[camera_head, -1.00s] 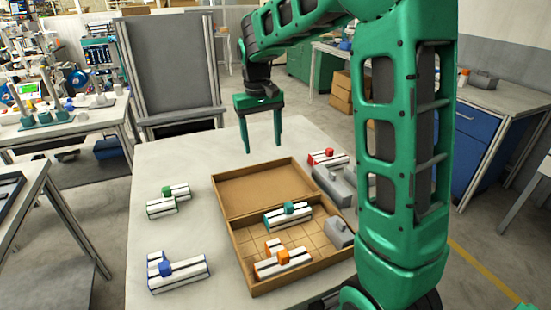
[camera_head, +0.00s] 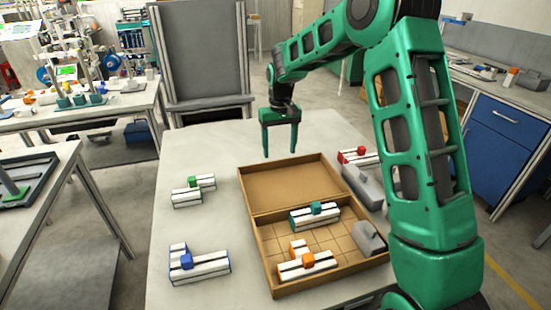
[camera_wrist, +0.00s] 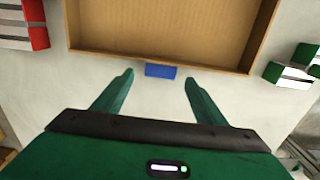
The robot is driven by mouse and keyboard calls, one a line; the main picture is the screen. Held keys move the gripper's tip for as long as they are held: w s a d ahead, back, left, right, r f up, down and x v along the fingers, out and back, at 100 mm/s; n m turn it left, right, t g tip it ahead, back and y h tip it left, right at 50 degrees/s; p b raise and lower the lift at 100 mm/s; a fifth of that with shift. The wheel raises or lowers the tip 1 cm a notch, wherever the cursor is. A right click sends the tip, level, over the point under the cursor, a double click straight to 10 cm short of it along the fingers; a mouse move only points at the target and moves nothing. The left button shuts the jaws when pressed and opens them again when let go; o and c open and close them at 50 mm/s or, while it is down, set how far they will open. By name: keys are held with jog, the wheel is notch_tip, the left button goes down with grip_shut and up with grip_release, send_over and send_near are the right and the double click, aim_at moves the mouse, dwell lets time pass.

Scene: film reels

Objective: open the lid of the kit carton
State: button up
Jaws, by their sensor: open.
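The kit carton (camera_head: 262,250) lies on the table with its lid (camera_head: 290,184) folded back, open, on the far side. A teal-marked piece (camera_head: 314,215), an orange-marked piece (camera_head: 306,263) and a grey part (camera_head: 368,239) lie in its base. My gripper (camera_head: 280,155) is open and empty, pointing down just beyond the lid's far edge. In the wrist view, the lid (camera_wrist: 170,28) fills the upper middle, and a small blue tab (camera_wrist: 160,70) on its edge sits between and ahead of my open fingers (camera_wrist: 158,85).
Green-marked (camera_head: 194,190) and blue-marked (camera_head: 198,263) pieces lie on the table (camera_head: 200,225) left of the carton. A red-marked piece (camera_head: 357,156) and a grey block (camera_head: 362,186) lie to its right. The table's far left is clear.

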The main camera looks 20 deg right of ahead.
jog(key=shift+f, duration=1.9)
jog(key=shift+c, duration=0.3)
